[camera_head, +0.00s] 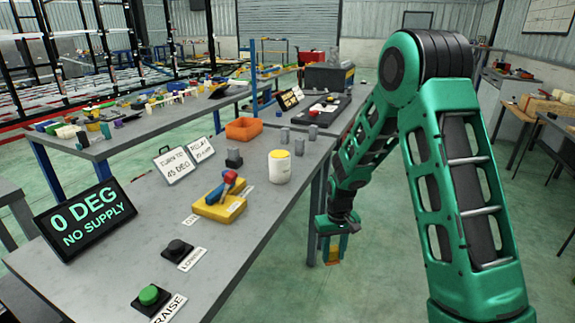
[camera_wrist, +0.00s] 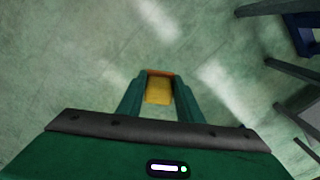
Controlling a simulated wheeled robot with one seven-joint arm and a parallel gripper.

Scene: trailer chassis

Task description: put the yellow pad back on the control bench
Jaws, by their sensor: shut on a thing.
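My gripper (camera_head: 333,250) hangs past the right edge of the grey control bench (camera_head: 235,245), over the green floor. Its fingers, seen also in the wrist view (camera_wrist: 160,90), are shut on a small yellow pad (camera_wrist: 158,91) with an orange far end. In the head view only a little of the yellow pad (camera_head: 334,243) shows between the fingers. The pad is clear of the bench; the wrist view shows only floor beyond it.
The bench carries a display (camera_head: 87,218) reading "0 DEG NO SUPPLY", a green button (camera_head: 149,295), a black button (camera_head: 177,248), a yellow base (camera_head: 212,209) with a red-and-blue lever, a white jar (camera_head: 280,170) and an orange tray (camera_head: 243,129). Its front right top is bare.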

